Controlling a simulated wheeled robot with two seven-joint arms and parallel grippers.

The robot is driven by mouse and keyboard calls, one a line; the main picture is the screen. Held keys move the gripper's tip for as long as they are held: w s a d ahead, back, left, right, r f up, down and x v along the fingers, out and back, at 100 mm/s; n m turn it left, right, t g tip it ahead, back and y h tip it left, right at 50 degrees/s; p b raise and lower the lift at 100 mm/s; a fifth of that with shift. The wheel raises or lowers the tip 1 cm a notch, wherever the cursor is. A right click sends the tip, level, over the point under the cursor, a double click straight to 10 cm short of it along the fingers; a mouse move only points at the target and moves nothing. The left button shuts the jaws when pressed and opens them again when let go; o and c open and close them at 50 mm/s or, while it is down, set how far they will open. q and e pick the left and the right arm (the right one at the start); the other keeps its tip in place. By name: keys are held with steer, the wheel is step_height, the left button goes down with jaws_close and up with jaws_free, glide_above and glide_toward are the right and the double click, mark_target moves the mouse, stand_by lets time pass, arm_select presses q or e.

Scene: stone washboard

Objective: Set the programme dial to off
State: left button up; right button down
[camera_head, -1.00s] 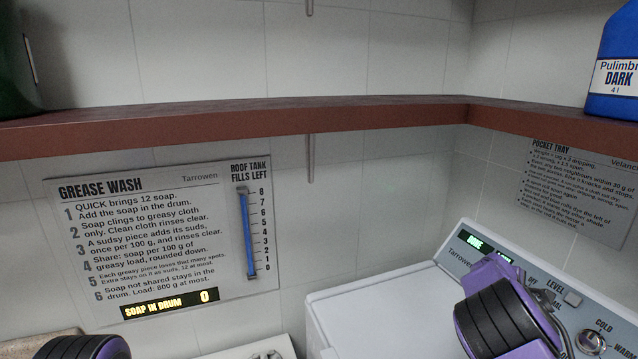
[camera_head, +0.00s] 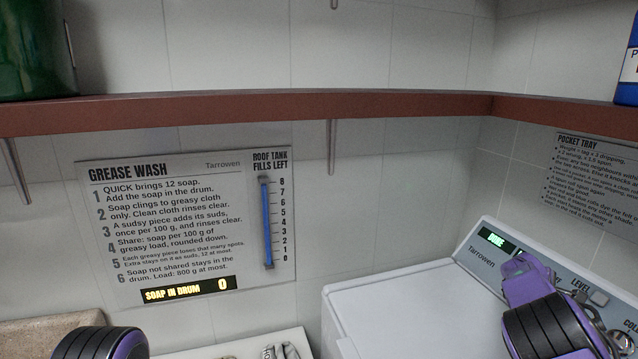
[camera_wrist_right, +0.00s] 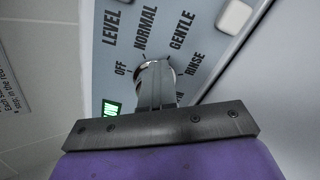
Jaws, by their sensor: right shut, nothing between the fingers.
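The washer's programme dial (camera_wrist_right: 165,72) is a small round metallic knob on the blue-grey panel in the right wrist view. OFF, NORMAL, GENTLE and RINSE are printed around it, and another label is mostly hidden. My right gripper (camera_wrist_right: 154,72) is shut and empty, its fingertips right at the dial and covering much of it. I cannot tell whether they touch it or where the dial points. In the head view my right gripper (camera_head: 525,270) lies over the panel and hides the dial. Only a part of my left arm shows at bottom left; its fingers are out of view.
The white washer lid (camera_head: 400,300) lies left of the panel. A lit green display (camera_head: 496,240) and a LEVEL button (camera_head: 599,299) are on the panel. A brown shelf (camera_head: 300,108) runs above. A GREASE WASH sign (camera_head: 185,225) hangs on the wall.

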steer(key=shift+d, duration=0.15)
steer(key=shift+w+d+r, duration=0.15)
steer(key=shift+w+d, duration=0.35)
steer(key=shift+d, duration=0.1)
steer(key=shift+w+r, duration=0.45)
steer(key=shift+w, duration=0.05)
steer(key=shift+d+r+p, duration=0.15)
steer(key=shift+r+p, duration=0.1)
steer(key=shift+p, duration=0.35)
steer(key=shift+p+v, duration=2.15)
steer(key=shift+v, duration=0.65)
